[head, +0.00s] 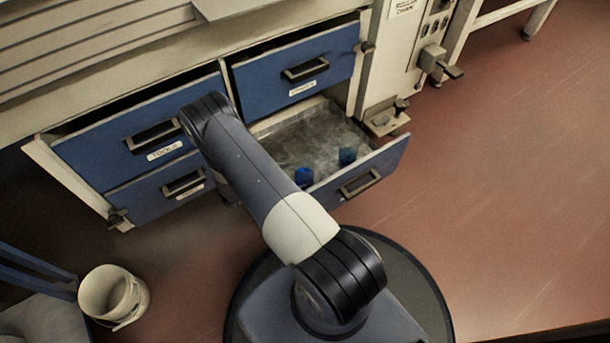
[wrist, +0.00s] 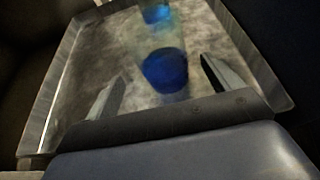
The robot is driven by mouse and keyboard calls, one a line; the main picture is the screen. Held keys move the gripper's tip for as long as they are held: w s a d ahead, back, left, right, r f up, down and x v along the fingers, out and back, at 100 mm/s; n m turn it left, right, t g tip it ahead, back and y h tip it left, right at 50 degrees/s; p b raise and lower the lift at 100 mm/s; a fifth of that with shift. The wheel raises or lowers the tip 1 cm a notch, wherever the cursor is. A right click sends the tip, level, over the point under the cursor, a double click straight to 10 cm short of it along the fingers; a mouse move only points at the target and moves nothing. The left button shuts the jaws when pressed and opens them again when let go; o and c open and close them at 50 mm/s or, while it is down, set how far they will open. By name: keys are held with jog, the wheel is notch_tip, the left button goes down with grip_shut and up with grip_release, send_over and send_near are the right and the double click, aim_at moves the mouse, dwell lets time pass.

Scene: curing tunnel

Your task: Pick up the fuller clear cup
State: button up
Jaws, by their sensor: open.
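Two clear cups with blue contents stand in the open lower right drawer. In the head view, one cup (head: 303,177) shows bright blue beside my arm, and the other cup (head: 347,156) is darker blue, farther right. In the wrist view, the nearer cup (wrist: 165,72) has faint clear walls and a blue mass; the farther cup (wrist: 156,12) is cut by the top edge. I cannot tell for sure which is fuller. My gripper (wrist: 163,68) is open, its fingers either side of the nearer cup in the picture, apparently not touching it. The head view hides my gripper behind my arm.
The open drawer (head: 378,172) has a grey, mottled floor and low walls around the cups. The tools drawer (head: 130,150) and the upper right drawer (head: 290,72) are also pulled out a little. A white bucket (head: 114,296) stands on the floor at left. The red floor at right is clear.

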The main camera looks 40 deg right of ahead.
aim_at(296, 176)
jog(key=b+x, duration=0.1)
jog(key=x, duration=0.3)
jog(key=shift+s+a+f+b, duration=0.1)
jog(key=shift+a+f+b, duration=0.05)
jog(key=shift+b, duration=0.25)
jog(key=shift+d, duration=0.4)
jog(key=c, duration=1.2)
jog(key=shift+o, duration=0.2)
